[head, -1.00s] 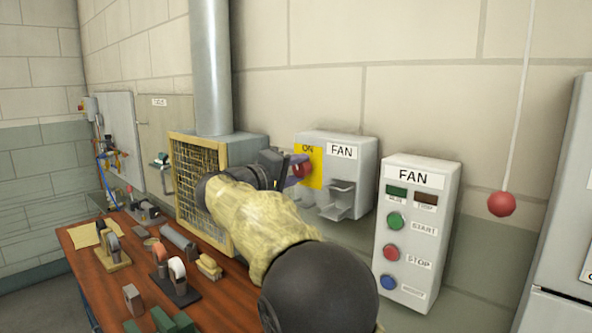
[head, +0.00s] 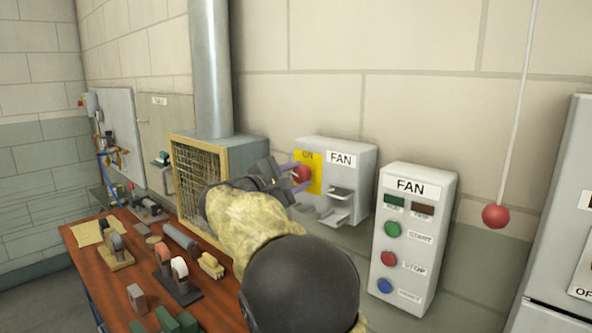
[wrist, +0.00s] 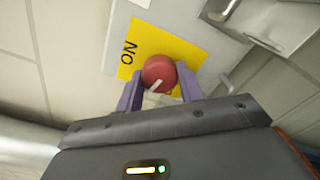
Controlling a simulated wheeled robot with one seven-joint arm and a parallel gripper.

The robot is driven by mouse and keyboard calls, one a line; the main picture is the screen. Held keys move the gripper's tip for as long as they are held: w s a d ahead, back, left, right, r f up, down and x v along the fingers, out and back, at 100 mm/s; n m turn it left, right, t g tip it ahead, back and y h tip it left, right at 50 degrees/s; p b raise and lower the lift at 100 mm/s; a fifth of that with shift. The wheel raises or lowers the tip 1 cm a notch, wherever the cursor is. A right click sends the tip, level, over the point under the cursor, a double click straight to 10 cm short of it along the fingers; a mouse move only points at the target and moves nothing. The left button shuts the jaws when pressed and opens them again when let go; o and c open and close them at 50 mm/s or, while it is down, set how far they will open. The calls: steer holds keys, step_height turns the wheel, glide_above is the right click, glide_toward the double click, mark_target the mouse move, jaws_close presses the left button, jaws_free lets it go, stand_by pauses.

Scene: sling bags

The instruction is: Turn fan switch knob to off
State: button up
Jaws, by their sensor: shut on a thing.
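The red fan switch knob (head: 302,174) is on a yellow plate marked ON, on the grey FAN box (head: 352,180) on the wall. The fingers hide part of the knob's edge. The ON label is beside the knob; no OFF label is readable.
A second FAN panel (head: 413,235) with green, red and blue buttons is to the right. A red ball (head: 495,216) hangs on a cord beyond it. A caged fan housing (head: 200,185) stands left of the box, above a cluttered wooden bench (head: 100,262).

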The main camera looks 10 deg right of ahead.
steer(key=shift+n+p, duration=0.8)
steer(key=shift+n, duration=0.6)
steer(key=shift+f, duration=0.1)
steer(key=o, duration=1)
steer(key=shift+s+a, duration=0.1)
steer(key=shift+a, duration=0.05)
steer(key=b+v, duration=0.2)
steer(key=v, duration=1.5)
steer(key=shift+b, duration=0.4)
